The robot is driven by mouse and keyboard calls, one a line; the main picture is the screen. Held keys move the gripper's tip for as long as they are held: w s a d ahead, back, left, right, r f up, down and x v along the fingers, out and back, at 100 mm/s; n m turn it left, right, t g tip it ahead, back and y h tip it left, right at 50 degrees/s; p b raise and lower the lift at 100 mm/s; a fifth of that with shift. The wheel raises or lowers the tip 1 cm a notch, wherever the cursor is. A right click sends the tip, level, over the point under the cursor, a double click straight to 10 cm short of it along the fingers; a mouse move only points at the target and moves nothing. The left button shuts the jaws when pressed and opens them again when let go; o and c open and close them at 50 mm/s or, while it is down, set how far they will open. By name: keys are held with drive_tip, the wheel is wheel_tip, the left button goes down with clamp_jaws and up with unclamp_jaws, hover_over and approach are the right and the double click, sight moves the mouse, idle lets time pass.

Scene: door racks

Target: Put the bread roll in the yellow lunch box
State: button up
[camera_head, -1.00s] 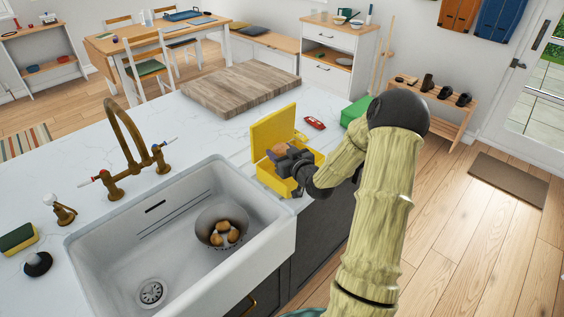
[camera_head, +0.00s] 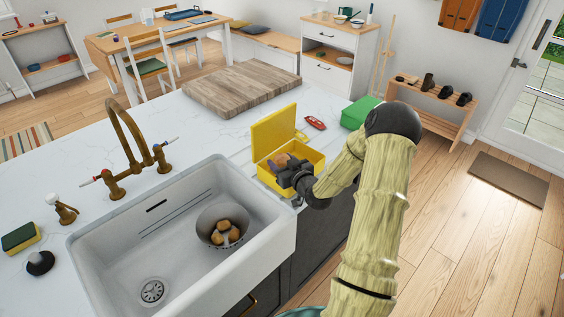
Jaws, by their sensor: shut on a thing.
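The yellow lunch box (camera_head: 271,132) stands open on the white counter right of the sink, its lid raised at the back left. My gripper (camera_head: 285,165) is at the open box, over its near side, with its fingers pointing into it. It is shut on the bread roll (camera_head: 281,159), a small brown shape showing at the fingertips. The roll is at about rim height or a little inside; its lower part is hidden, and I cannot tell whether it touches the box floor.
The white sink (camera_head: 120,262) holds a colander (camera_head: 211,217) with several brown, round items. A wooden board (camera_head: 240,90), a red pocketknife (camera_head: 315,123) and a green box (camera_head: 360,113) are on the counter. A brass faucet (camera_head: 130,140) stands behind the sink.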

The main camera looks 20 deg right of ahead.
drive_tip(key=shift+f+b, duration=0.35)
drive_tip(key=shift+s+f, duration=0.1)
drive_tip(key=shift+s+a+f+b, duration=0.1)
drive_tip(key=shift+s+f+b, duration=0.1)
drive_tip(key=shift+f+b, duration=0.1)
drive_tip(key=o, duration=1)
drive_tip(key=shift+f, duration=0.15)
drive_tip(key=shift+r+p, duration=0.5)
drive_tip(key=shift+p, duration=0.1)
drive_tip(key=s+r, duration=0.1)
drive_tip(key=s, duration=0.2)
drive_tip(key=s+b, duration=0.1)
drive_tip(key=s, duration=0.3)
drive_tip(key=s+d+r+b, duration=0.1)
drive_tip(key=s, duration=0.3)
drive_tip(key=shift+s+d+r, duration=0.1)
drive_tip(key=shift+r, duration=0.2)
